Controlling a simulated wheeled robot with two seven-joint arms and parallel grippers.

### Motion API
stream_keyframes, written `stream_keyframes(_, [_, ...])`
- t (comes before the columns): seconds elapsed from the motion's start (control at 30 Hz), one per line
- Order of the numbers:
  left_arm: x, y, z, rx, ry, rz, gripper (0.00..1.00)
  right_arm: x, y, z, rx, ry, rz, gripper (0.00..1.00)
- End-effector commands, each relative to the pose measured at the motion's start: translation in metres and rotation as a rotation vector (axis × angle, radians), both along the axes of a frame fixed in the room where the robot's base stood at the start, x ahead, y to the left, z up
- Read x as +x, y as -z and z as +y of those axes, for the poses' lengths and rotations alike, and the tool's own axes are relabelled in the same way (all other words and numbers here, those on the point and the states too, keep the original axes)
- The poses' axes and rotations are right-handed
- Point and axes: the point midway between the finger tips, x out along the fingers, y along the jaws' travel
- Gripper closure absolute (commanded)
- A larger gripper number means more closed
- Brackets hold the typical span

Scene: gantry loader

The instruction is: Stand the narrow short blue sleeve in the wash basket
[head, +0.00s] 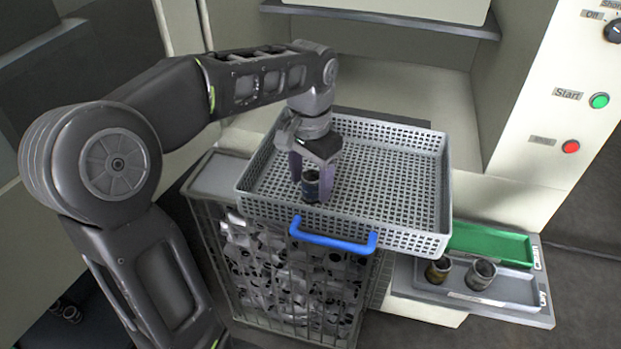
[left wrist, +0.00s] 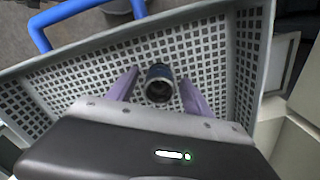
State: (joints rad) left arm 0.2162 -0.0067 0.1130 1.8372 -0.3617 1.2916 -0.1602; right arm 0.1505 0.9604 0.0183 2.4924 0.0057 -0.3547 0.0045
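The narrow short blue sleeve (head: 311,187), dark with a bluish band, is at the near left part of the wash basket (head: 412,240). In the left wrist view the sleeve (left wrist: 159,84) appears upright on the perforated floor of the basket (left wrist: 90,77), its open end facing the camera. My left gripper (head: 312,180) is down inside the basket around the sleeve. In the left wrist view the purple fingers of my left gripper (left wrist: 159,76) are apart, with a gap on each side of the sleeve. My right gripper is not in view.
The basket has a blue handle (head: 333,237) at its front and rests above a wire cage of metal parts (head: 290,285). A grey tray (head: 510,287) at the right holds two other sleeves, beside an empty green tray (head: 490,243). The basket's right side is clear.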

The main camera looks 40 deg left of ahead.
Motion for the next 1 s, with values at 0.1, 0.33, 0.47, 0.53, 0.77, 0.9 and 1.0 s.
stream_keyframes(0.1, [0.000, 0.000, 0.000, 0.000, 0.000, 0.000, 0.40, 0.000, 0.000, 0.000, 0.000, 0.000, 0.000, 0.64])
stream_keyframes(0.33, [0.000, -0.006, 0.000, 0.000, 0.000, -0.001, 0.40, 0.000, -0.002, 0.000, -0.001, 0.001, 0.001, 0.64])
stream_keyframes(0.47, [0.001, -0.021, 0.000, 0.000, 0.000, -0.004, 0.40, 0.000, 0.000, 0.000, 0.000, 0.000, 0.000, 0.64])
stream_keyframes(0.53, [0.001, -0.035, 0.000, 0.000, 0.000, -0.004, 0.40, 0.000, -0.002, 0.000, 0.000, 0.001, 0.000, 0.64])
stream_keyframes(0.77, [0.000, -0.074, 0.000, 0.000, 0.000, 0.000, 0.40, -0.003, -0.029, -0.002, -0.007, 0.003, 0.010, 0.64])
stream_keyframes(0.9, [0.000, -0.079, 0.000, 0.000, 0.000, 0.000, 0.40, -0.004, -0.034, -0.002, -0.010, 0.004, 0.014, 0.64])
stream_keyframes(1.0, [0.000, -0.079, 0.000, 0.000, 0.000, 0.000, 0.40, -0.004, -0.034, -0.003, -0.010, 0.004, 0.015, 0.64])
